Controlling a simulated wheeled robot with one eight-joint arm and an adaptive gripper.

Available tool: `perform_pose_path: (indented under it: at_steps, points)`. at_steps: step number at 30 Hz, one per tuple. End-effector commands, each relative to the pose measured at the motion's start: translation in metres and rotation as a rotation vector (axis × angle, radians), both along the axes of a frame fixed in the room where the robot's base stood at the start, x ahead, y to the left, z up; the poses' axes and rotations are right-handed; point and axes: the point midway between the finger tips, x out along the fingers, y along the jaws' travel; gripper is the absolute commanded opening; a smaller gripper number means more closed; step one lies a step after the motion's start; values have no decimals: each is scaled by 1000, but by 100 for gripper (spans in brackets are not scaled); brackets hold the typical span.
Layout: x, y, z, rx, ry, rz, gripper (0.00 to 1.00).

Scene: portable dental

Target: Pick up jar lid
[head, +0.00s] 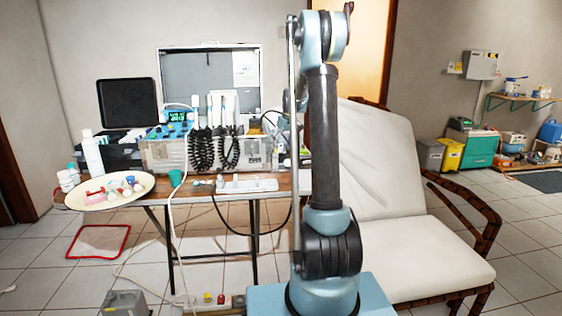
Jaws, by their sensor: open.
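I cannot make out a jar lid for certain at this size. Small jars or bottles stand on the table's left end, among them a white one with a pale top (66,181). A round cream tray (81,203) at the table's left front corner holds several small items, red, white and blue. My arm stands raised and folded at the centre, well right of the tray. My gripper cannot be made out in the head view.
The narrow table (290,186) carries a dental unit (181,154), a dark monitor (128,103), a green cup (176,177) and a white rack (247,184). A white reclining chair (410,245) stands right of my arm. Cables hang below the table. A red frame (98,257) lies on the floor.

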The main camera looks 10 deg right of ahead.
Motion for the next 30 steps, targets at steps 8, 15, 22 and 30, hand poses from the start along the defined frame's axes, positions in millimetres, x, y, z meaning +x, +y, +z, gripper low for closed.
perform_pose_path:
  at_steps: [8,15,22,30]
  points:
    - [3,1,-13,0,0,0,72]
    - [7,3,-44,0,0,1,72]
    - [11,5,-57,0,0,0,72]
    - [11,5,-57,0,0,0,40]
